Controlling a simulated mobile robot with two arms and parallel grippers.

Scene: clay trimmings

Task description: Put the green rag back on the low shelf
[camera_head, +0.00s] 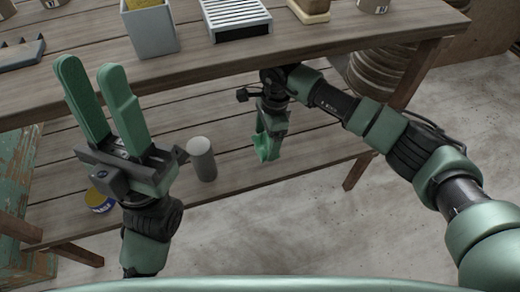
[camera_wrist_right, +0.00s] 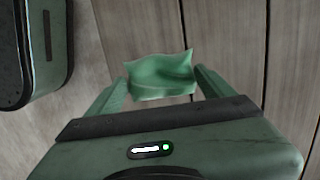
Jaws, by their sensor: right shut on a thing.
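The green rag (camera_head: 265,149) hangs at the fingertips of my right gripper (camera_head: 268,132), under the edge of the upper table top. In the right wrist view the rag (camera_wrist_right: 160,75) sits between the two fingers, and the gripper (camera_wrist_right: 160,88) is shut on it. The low shelf (camera_head: 300,150) is the slatted wooden board below the table top. The rag appears over this shelf; I cannot tell whether it touches the boards. My left gripper (camera_head: 96,98) is open and empty, fingers pointing up, at the left in front of the table.
A grey cylinder (camera_head: 201,158) and a blue-and-yellow tin (camera_head: 100,200) stand on the low shelf, left of the rag. The table top (camera_head: 180,75) above carries a grey bin (camera_head: 150,35) and a slotted tray (camera_head: 238,18). Shelf boards around the rag are clear.

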